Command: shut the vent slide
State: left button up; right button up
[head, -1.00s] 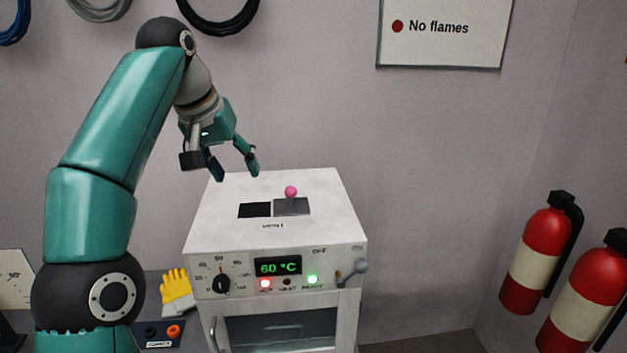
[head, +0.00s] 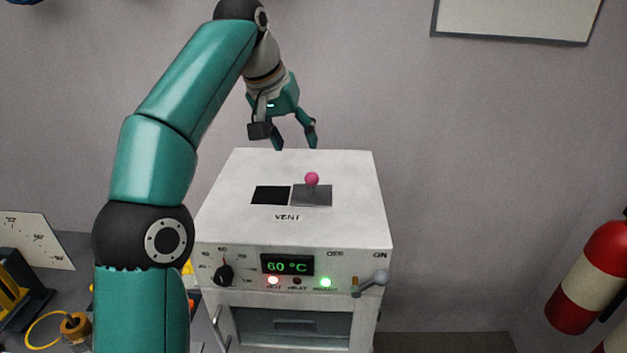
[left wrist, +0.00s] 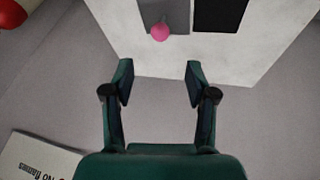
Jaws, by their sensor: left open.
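The vent slide is a grey plate (head: 311,196) with a pink knob (head: 312,179) on the white oven's top (head: 345,215). It lies right of a black vent opening (head: 271,195), which is uncovered. My left gripper (head: 295,146) is open and empty, above and behind the oven's back edge, apart from the knob. In the left wrist view the open fingers (left wrist: 158,82) point toward the oven top, with the pink knob (left wrist: 160,32) and grey plate (left wrist: 176,12) beyond them and the black opening (left wrist: 219,14) to the right. My right gripper is not in view.
The oven front has a 60 °C display (head: 287,265), a black dial (head: 222,275) and a lever (head: 370,282) at the right. Red extinguishers (head: 594,275) stand far right. A yellow-black item (head: 18,290) lies at the left. Space above the oven top is clear.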

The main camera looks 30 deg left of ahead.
aim_at(310, 175)
pick_arm(q)
jog(key=x, duration=1.3)
jog(key=shift+s+d+f, duration=0.1)
jog(key=shift+f, duration=0.05)
grip_shut()
